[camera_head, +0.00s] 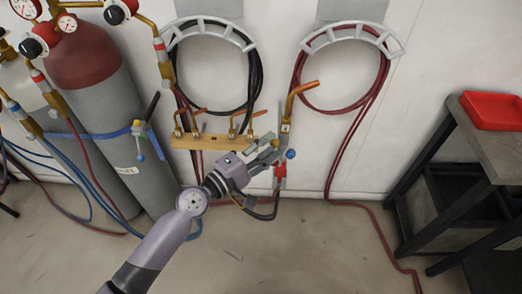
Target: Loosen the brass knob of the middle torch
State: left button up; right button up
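A torch with a large bent copper tip (302,89) stands upright at the right end of the wooden rail. Its brass block (285,128) shows below the tip, with a blue knob (291,154) and a red fitting (280,172) lower down. Smaller torches with copper tips (188,112) and brass fittings sit along the wooden rail (205,142) to the left. My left gripper (270,150) is at the large torch, its fingers just left of the blue knob. The fingers overlap the torch body, so contact and opening are unclear. Which knob is the middle brass one is unclear. My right gripper is out of view.
Gas cylinders (85,70) with gauges and a blue strap stand at the left. Coiled black hose (255,75) and red hose (378,85) hang on wall brackets. Red hose also lies on the floor. A dark cart (490,140) with a red tray (492,110) stands right.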

pick_arm(q)
jog(key=v, duration=1.2)
jog(key=a+f+m+g+y, duration=0.1)
jog(key=a+f+y, duration=0.2)
jog(key=f, duration=0.7)
jog(key=a+f+m+g+y, duration=0.1)
jog(key=a+f+y, duration=0.15)
jog(key=f, duration=0.65)
jog(key=s+a+f+m+g+y, duration=0.1)
jog(key=s+a+f+y, duration=0.15)
jog(key=f, duration=0.65)
jog(key=s+a+f+m+g+y, duration=0.1)
jog(key=s+a+f+m+g, duration=0.2)
jog(key=f, duration=0.5)
jog(key=s+a+f+m+g+y, duration=0.1)
jog(key=s+f+m+g, duration=0.1)
jog(key=s+f, duration=0.4)
jog(key=s+a+f+m+g+y, duration=0.1)
jog(key=s+f, duration=0.6)
jog(key=s, duration=0.7)
jog(key=s+a+f+m+g+y, duration=0.1)
jog(key=s+f+m+g, duration=0.2)
jog(key=s+f, duration=0.3)
jog(key=s+m, duration=0.1)
jog(key=s, duration=0.3)
jog(key=shift+s+f+m+y, duration=0.25)
jog(key=shift+s+m+y, duration=0.05)
jog(key=shift+m, duration=0.1)
